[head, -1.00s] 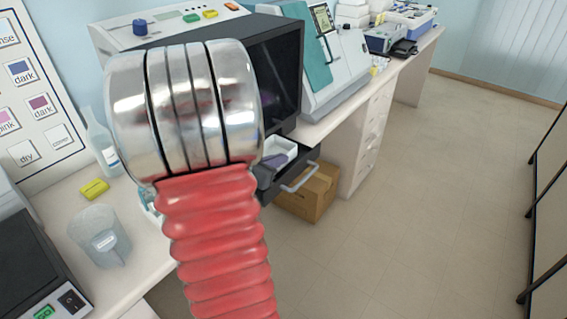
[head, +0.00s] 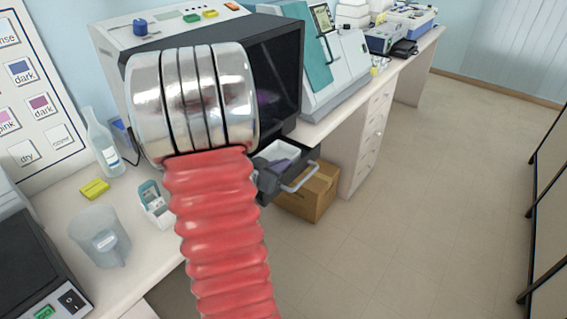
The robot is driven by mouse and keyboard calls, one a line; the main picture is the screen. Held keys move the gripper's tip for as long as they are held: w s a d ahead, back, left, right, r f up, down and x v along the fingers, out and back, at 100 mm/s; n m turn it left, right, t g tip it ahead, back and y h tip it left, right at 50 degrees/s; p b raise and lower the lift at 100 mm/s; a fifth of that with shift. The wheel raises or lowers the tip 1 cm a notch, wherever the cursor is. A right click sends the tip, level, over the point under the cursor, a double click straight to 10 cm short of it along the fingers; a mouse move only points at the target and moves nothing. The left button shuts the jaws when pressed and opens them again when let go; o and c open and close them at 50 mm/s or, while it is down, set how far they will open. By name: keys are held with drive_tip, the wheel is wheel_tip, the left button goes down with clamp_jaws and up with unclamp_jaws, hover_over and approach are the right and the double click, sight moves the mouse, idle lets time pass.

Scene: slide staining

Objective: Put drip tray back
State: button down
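A clear beaker (head: 100,238), a white and teal box (head: 156,205), a yellow block (head: 94,189) and a clear bottle (head: 102,145) stand on the bench to the left. A cardboard box (head: 310,194) sits on the floor below the tray. The floor to the right is clear.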

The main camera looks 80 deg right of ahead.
drive_tip(key=shift+f, duration=0.15)
drive_tip(key=c, duration=2.4)
unclamp_jaws()
drive_tip(key=shift+c, duration=0.2)
drive_tip(key=o, duration=0.4)
drive_tip(key=v, duration=1.3)
drive_tip(key=shift+w+a+f, duration=0.2)
drive_tip(key=shift+w+a, duration=0.05)
drive_tip(key=shift+a, duration=0.2)
drive_tip(key=shift+w, duration=0.1)
